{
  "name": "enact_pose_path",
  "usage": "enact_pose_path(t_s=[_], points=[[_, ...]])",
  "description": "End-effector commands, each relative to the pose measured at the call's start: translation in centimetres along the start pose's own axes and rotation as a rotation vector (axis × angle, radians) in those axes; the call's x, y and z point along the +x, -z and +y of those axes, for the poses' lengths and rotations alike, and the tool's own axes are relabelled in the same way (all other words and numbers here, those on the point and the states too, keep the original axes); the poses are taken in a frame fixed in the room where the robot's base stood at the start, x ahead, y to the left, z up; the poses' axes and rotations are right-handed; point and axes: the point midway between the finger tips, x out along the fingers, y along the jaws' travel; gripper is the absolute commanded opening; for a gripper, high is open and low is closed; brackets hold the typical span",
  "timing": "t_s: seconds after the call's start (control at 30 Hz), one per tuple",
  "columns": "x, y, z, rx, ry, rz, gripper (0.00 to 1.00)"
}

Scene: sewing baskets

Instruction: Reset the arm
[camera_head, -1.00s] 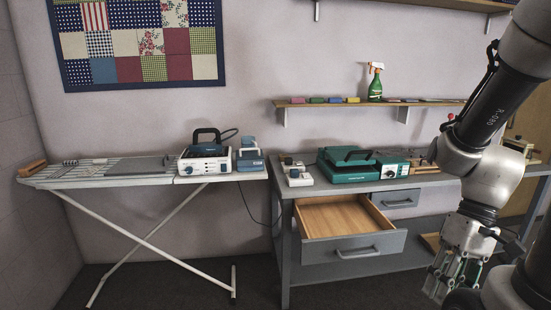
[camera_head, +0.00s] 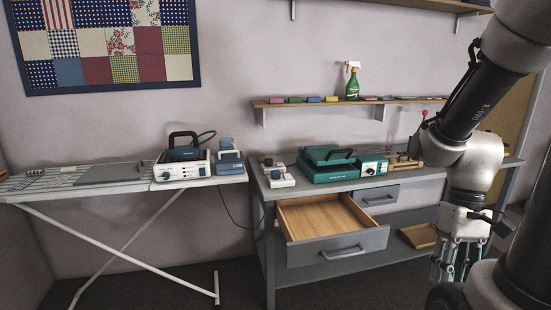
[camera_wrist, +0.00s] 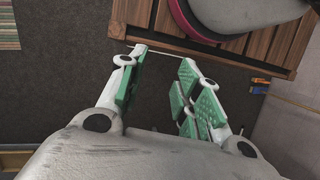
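My gripper (camera_head: 456,262) hangs at the lower right of the head view, fingers pointing down, to the right of the open drawer (camera_head: 330,247). In the wrist view my gripper (camera_wrist: 160,88) has its green-padded fingers spread apart. Only dark floor (camera_wrist: 165,112) shows between them, and nothing is held. My arm runs down from the top right corner of the head view.
A grey workbench (camera_head: 262,215) carries a green machine (camera_head: 325,165). The open drawer looks empty and juts forward. An ironing board (camera_head: 140,186) with a white-and-blue device (camera_head: 182,165) stands left. A slatted wooden surface (camera_wrist: 130,15) lies at the top of the wrist view.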

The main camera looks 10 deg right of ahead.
Motion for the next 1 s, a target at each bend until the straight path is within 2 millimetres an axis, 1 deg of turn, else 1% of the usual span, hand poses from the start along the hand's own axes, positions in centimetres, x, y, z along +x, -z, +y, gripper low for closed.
enact_pose_path(t_s=[0.03,0.1,0.17,0.23,0.4,0.5,0.6,0.67,1.0], points=[[-1.2,0.5,0.0,0.024,-0.022,0.056,0.34],[-2.8,0.9,-0.1,0.052,-0.049,0.132,0.34],[-4.4,1.3,-0.4,0.064,-0.069,0.204,0.34],[-6.5,1.5,-0.9,0.068,-0.090,0.299,0.34],[-11.3,1.1,-2.7,0.016,-0.118,0.528,0.34],[-13.1,0.5,-3.6,-0.033,-0.124,0.615,0.34],[-13.9,0.1,-4.3,-0.063,-0.122,0.662,0.34],[-14.2,-0.1,-4.5,-0.073,-0.121,0.674,0.34],[-14.1,0.0,-4.6,-0.081,-0.121,0.673,0.34]])
